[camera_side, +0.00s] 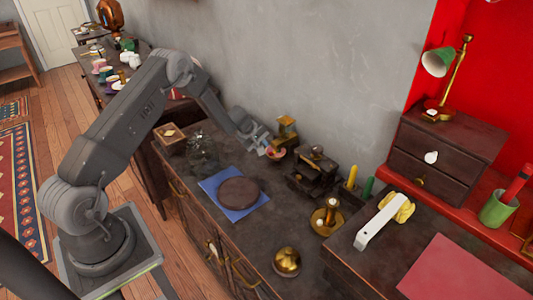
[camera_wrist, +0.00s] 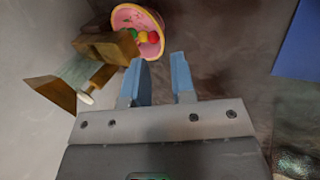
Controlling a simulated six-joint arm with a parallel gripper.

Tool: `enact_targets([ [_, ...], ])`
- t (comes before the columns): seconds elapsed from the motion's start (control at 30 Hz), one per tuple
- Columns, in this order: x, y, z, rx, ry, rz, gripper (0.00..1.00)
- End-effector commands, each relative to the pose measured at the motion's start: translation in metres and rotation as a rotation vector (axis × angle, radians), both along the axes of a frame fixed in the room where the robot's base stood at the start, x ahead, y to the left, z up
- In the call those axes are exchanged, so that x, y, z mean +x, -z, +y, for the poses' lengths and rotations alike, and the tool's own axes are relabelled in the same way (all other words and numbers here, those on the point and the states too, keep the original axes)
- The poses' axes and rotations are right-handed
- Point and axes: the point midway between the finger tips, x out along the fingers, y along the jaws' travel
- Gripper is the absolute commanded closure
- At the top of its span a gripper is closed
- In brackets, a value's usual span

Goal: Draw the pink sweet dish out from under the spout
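The pink sweet dish (camera_wrist: 126,17) is at the top of the wrist view, with small red, yellow and green sweets inside. It shows small in the side view (camera_side: 276,154). A brass teapot (camera_side: 286,130) stands against the wall, and its brass spout (camera_wrist: 118,45) overlaps the dish in the wrist view, hiding part of its left side. My gripper (camera_wrist: 158,60) is open, its two blue fingers pointing at the dish's near rim. The dish looks just beyond the fingertips; I cannot tell whether they touch. In the side view my gripper (camera_side: 264,146) is beside the dish and teapot.
A blue cloth (camera_side: 217,203) with a round brown board (camera_side: 240,191) lies in front. A dark stand (camera_side: 312,175) and a brass candleholder (camera_side: 326,217) are to the right. A glass object (camera_side: 203,147) and a small wooden box (camera_side: 170,136) are to the left.

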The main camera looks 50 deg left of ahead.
Motion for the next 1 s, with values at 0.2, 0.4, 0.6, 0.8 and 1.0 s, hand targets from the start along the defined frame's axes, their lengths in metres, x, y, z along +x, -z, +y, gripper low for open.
enact_targets([
  [0.2, 0.018, 0.034, -0.003, 0.000, 0.000, 0.001, 0.76],
  [0.4, 0.027, 0.049, -0.004, 0.000, -0.001, 0.001, 0.76],
  [0.6, 0.029, 0.053, -0.004, -0.001, 0.000, 0.002, 0.76],
  [0.8, 0.028, 0.054, -0.005, 0.000, 0.000, 0.003, 0.76],
  [1.0, 0.027, 0.054, -0.005, -0.002, 0.000, 0.004, 0.95],
])
